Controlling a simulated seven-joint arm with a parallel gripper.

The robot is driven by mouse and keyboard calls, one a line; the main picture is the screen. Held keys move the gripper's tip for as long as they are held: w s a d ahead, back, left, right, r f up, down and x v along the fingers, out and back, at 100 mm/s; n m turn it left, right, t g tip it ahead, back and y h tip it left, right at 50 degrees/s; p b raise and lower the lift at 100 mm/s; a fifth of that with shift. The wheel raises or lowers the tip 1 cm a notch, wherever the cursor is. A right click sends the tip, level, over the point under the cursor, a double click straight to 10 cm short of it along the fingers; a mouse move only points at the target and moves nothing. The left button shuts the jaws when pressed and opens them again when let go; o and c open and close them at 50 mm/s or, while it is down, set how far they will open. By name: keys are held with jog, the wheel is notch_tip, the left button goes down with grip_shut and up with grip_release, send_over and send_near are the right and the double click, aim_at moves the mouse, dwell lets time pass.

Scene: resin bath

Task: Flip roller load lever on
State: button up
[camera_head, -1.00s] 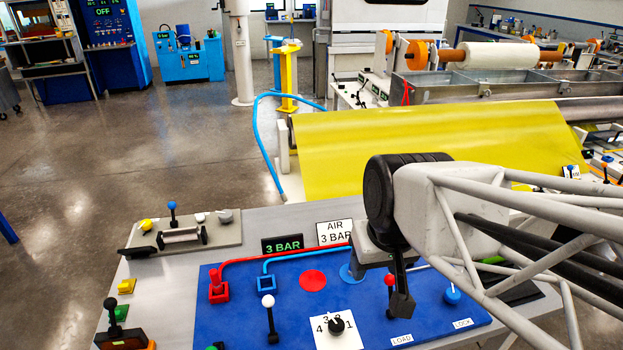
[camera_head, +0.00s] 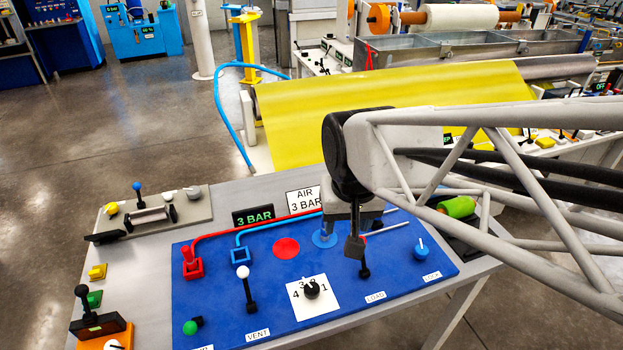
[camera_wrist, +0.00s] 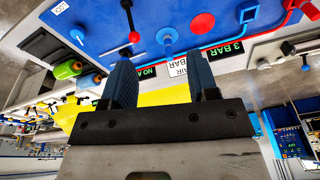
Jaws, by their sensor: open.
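The load lever (camera_head: 364,272) stands on the blue panel behind the LOAD label (camera_head: 375,297). Its black base shows; a bit of its red knob shows beside my gripper. My gripper (camera_head: 354,247) is open and hangs over the panel at the lever's upper end, partly hiding it. In the wrist view, the lever (camera_wrist: 129,18) is a dark stick with a red tip, just beyond the left finger's end. The two fingers of my gripper (camera_wrist: 163,72) are spread with nothing between them. Whether a finger touches the lever cannot be told.
On the panel (camera_head: 215,330) are a white-knobbed lever (camera_head: 246,288), a dial (camera_head: 312,288), a blue LOCK knob (camera_head: 421,248), a red valve (camera_head: 192,262) and a blue post (camera_head: 325,236). A green roller (camera_head: 457,207) lies right. A yellow sheet (camera_head: 400,115) spans behind.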

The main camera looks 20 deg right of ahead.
jog(key=w+d+f+m+g, duration=0.1)
jog(key=w+d+f+m, duration=0.1)
jog(key=w+f+m, duration=0.1)
jog(key=w+d+f+m+g, duration=0.1)
jog(key=w+d+f+m, duration=0.1)
jog(key=f, duration=0.3)
jog(key=w+d+f+m+g, duration=0.1)
jog(key=w+d+f+m, duration=0.2)
jog(key=d+f+m, duration=0.1)
jog(key=shift+w+d+f, duration=0.2)
jog(key=shift+w, duration=0.1)
jog(key=shift+f, duration=0.1)
jog(key=shift+s+d+f, duration=0.1)
jog(key=shift+s+f, duration=0.1)
jog(key=shift+f, duration=1.7)
jog(key=shift+s+d+f, duration=0.1)
jog(key=shift+s+f, duration=0.05)
jog(key=shift+f, duration=1.7)
grip_shut()
